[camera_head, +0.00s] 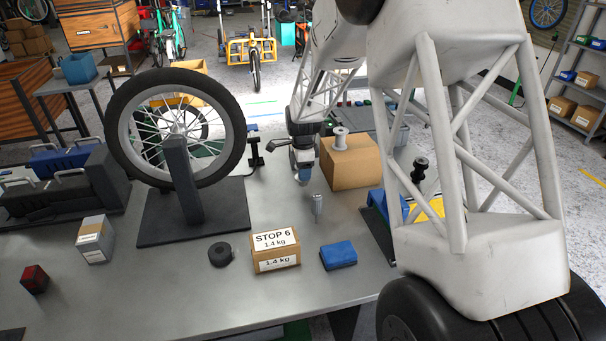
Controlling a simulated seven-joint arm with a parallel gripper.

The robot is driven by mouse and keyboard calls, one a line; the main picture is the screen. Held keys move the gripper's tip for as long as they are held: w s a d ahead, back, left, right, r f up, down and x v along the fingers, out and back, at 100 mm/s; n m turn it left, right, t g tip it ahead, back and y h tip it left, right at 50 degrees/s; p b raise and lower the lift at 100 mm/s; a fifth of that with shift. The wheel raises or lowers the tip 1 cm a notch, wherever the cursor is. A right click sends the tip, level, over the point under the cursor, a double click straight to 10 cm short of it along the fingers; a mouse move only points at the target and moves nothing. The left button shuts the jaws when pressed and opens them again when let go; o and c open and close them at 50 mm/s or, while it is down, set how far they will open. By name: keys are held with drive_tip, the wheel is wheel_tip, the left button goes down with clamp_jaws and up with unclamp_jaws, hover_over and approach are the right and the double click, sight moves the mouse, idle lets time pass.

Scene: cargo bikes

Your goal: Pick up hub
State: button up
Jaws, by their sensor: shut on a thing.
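A silver spool-shaped hub (340,139) stands upright on top of a cardboard box (352,166). A black hub-like spool (419,170) stands further right, partly behind my arm. My gripper (305,181) points down just left of the box, above the bench. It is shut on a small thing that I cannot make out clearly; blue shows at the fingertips. A small silver cylinder (317,207) stands just below and right of the fingertips, seemingly apart from them.
A spoked wheel (120,125) stands on a dark stand (185,185) to the left. A black ring (220,254), a STOP 6 box (276,251) and a blue block (339,255) lie on the front of the bench (180,305). Bare bench lies around them.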

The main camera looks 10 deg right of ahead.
wheel_tip(320, 180, up, 8)
drive_tip(key=shift+f, duration=0.1)
idle(0.9)
drive_tip(key=shift+r, duration=0.3)
wheel_tip(320, 180, up, 12)
drive_tip(key=s+d+m, duration=0.1)
drive_tip(key=s+d, duration=0.5)
drive_tip(key=d, duration=0.3)
drive_tip(key=s+d+m, duration=0.1)
drive_tip(key=s+d, duration=0.5)
drive_tip(key=d, duration=0.2)
drive_tip(key=shift+w+d+f, duration=0.1)
drive_tip(key=shift+d+f, duration=0.05)
drive_tip(key=shift+f, duration=1.2)
drive_tip(key=shift+w+d+f, duration=0.1)
drive_tip(key=shift+f, duration=1.25)
drive_tip(key=w+d, duration=0.2)
drive_tip(key=w, duration=0.5)
drive_tip(key=w+d+f, duration=0.1)
drive_tip(key=w+d, duration=0.1)
drive_tip(key=w, duration=0.6)
drive_tip(key=shift+w+d+f, duration=0.15)
drive_tip(key=shift+d+f, duration=0.05)
drive_tip(key=shift+d, duration=0.15)
